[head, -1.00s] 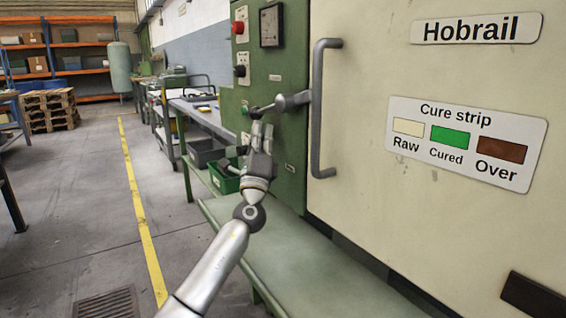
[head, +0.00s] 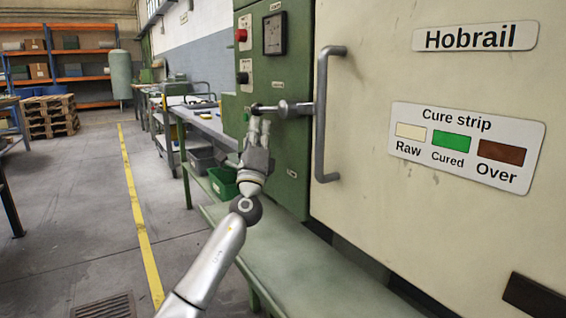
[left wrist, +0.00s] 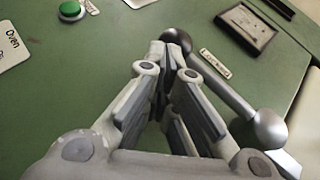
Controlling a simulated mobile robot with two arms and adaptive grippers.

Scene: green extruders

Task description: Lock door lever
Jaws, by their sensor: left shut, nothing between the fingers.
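The door lever (head: 270,108) is a grey rod on the green panel beside the cream door, roughly level in the head view. Its thick hub is by the door handle and its thin end points left. In the left wrist view the lever (left wrist: 222,84) runs from a dark ball knob at the top to a larger grey ball at lower right. My left gripper (head: 260,124) is shut and empty, its fingertips just under the lever's thin end. In the left wrist view its tips (left wrist: 176,60) are close to the dark knob; contact is unclear. My right gripper is out of view.
The cream door has a vertical grey handle (head: 322,115) right of the lever. A small lettered plate (left wrist: 215,63) and a green button (left wrist: 71,10) are on the panel. A green bench (head: 300,265) runs below, with a green bin (head: 223,182) to the left.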

